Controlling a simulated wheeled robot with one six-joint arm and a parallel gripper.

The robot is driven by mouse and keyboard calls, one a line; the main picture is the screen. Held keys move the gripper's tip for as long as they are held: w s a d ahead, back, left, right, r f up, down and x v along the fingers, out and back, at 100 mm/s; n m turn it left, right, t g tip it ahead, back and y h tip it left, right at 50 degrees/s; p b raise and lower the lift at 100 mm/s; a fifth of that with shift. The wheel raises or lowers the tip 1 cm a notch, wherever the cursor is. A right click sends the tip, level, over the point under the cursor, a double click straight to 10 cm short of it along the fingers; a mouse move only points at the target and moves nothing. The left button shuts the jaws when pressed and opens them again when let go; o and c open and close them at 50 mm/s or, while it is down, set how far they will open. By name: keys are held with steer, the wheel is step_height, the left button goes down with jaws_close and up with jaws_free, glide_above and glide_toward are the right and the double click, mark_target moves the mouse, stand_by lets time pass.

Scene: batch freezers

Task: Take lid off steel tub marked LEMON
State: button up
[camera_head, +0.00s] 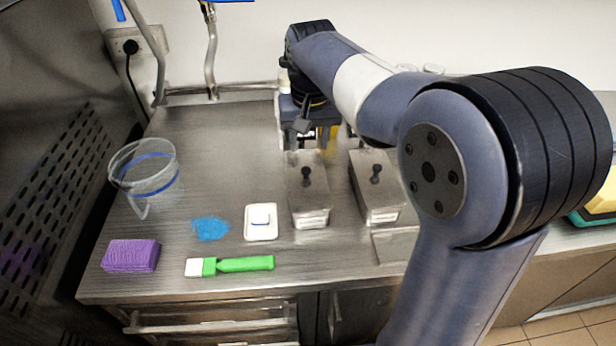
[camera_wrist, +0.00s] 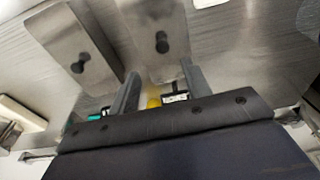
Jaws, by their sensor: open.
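Two steel tubs with flat lids and black knobs stand side by side: a left one (camera_head: 309,200) and a right one (camera_head: 379,197), partly behind my arm. Their front labels are too small to read, so I cannot tell which is LEMON. My gripper (camera_head: 318,130) is behind the left tub, pointing down, open and empty. In the wrist view, two knobbed lids (camera_wrist: 68,40) (camera_wrist: 152,22) lie beyond the open fingers (camera_wrist: 160,72). Something yellow (camera_wrist: 153,101) and a small label (camera_wrist: 175,98) show between the fingers; the gripper body hides the rest.
A clear jug (camera_head: 147,185), purple sponge (camera_head: 130,256), blue patch (camera_head: 210,228), white dish (camera_head: 261,236) and green-handled brush (camera_head: 245,264) are on the left of the steel bench (camera_head: 190,130). A flat steel piece (camera_head: 394,246) lies before the right tub. The back left bench is clear.

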mark_target(306, 170)
steer(key=f, duration=0.6)
steer(key=w+f, duration=0.1)
steer(key=f, duration=0.2)
steer(key=shift+w+a+p, duration=0.1)
steer(key=shift+a+p, duration=0.15)
steer(key=shift+p, duration=0.05)
jaws_close()
